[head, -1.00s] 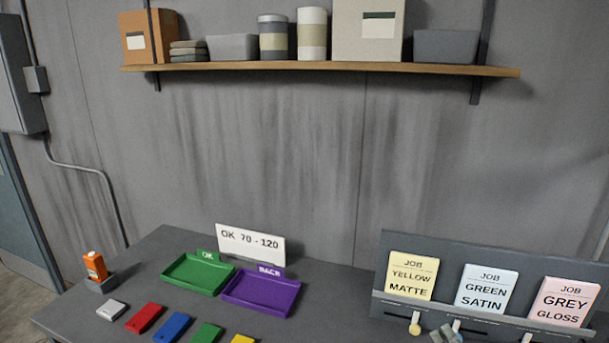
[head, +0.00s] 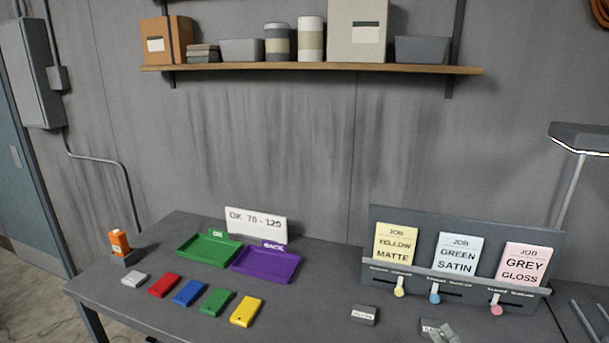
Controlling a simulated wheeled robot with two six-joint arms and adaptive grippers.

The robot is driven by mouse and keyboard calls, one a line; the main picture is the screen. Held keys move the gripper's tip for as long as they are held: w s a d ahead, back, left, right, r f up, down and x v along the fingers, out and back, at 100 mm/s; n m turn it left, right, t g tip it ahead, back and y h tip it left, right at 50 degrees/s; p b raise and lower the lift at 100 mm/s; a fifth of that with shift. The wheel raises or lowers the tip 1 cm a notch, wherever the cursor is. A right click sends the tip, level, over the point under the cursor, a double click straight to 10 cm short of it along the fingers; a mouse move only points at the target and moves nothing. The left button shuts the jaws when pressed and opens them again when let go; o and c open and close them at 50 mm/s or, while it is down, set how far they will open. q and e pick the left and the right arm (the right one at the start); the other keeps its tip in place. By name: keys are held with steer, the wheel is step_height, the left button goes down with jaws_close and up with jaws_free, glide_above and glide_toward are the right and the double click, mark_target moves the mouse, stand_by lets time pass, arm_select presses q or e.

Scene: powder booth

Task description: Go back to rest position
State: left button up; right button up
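A small grey gripper tip (head: 443,334), which I take to be my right gripper, shows at the bottom edge, right of centre. It overlaps a small dark labelled block (head: 428,324) in the picture; I cannot tell whether it touches the block. Most of this gripper is cut off by the frame, so its opening is unclear. My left gripper is not in view.
The grey table holds a green tray (head: 184,251), purple tray (head: 290,272), several coloured blocks, an orange bottle (head: 119,243), another dark block (head: 364,315) and a job-card rack (head: 455,279) with knobs. A lamp (head: 580,138) stands right. A shelf (head: 310,68) hangs above.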

steer(key=s+a+f+n+g, duration=0.2)
steer(key=s+f+n+g, duration=0.2)
steer(key=s, duration=0.6)
steer(key=s+a+f+n+g, duration=0.2)
steer(key=s+f+n+g, duration=0.2)
steer(key=s, duration=0.5)
steer(key=s+a+f+n+g, duration=0.25)
steer(key=s+f+n, duration=0.2)
steer(key=s, duration=0.55)
steer(key=s+d+f+g+b, duration=0.1)
steer(key=s+f+b, duration=0.15)
steer(key=f, duration=1.15)
steer(key=s+d+f+g+b, duration=0.15)
steer(key=f+b, duration=0.25)
steer(key=f, duration=0.9)
arm_select(q)
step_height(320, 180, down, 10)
steer(key=b, duration=0.3)
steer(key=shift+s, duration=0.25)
arm_select(e)
steer(key=s+f+g, duration=0.1)
steer(key=s+f, duration=1.1)
steer(key=f, duration=0.3)
steer(key=shift+s+d+f+h, duration=0.15)
steer(key=shift+d+f+h, duration=0.15)
steer(key=shift+d+h, duration=0.1)
